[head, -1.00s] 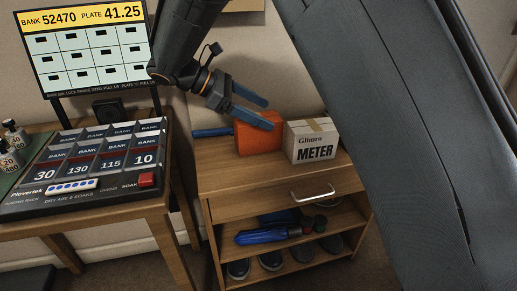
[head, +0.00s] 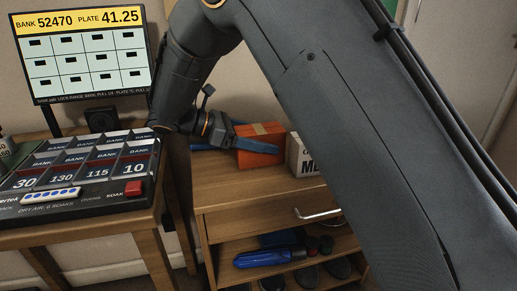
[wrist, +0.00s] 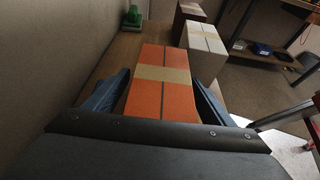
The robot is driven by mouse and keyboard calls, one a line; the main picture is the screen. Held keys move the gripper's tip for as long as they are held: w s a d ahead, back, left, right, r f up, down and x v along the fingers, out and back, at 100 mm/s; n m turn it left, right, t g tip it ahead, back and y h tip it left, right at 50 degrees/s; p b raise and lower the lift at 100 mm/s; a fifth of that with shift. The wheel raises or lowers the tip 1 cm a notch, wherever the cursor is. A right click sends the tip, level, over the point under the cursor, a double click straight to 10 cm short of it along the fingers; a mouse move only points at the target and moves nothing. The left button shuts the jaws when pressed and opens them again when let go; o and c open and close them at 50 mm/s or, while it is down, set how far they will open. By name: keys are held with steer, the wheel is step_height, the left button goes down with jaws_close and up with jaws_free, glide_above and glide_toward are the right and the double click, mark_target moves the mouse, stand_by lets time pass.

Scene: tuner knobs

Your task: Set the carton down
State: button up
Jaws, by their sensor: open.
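An orange carton (head: 260,158) with a tan tape band stands on the wooden cabinet's top (head: 240,191). It fills the middle of the wrist view (wrist: 160,105). My gripper (head: 262,141) is open, with its blue fingers down on either side of the carton. The wrist view shows one finger (wrist: 104,95) to the carton's left and the other (wrist: 211,106) to its right. Small gaps show near the fingers, but whether either touches the carton I cannot tell. The carton's lower near end is hidden behind my gripper in the wrist view.
A white METER box (head: 303,160) stands close to the carton's right, partly hidden by my arm. The wrist view shows a brown box (wrist: 190,10) and a green object (wrist: 133,17) farther along. A control panel (head: 85,170) and a screen (head: 82,52) are at left.

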steer(key=shift+d, duration=0.15)
steer(key=c, duration=1.3)
steer(key=shift+r, duration=0.1)
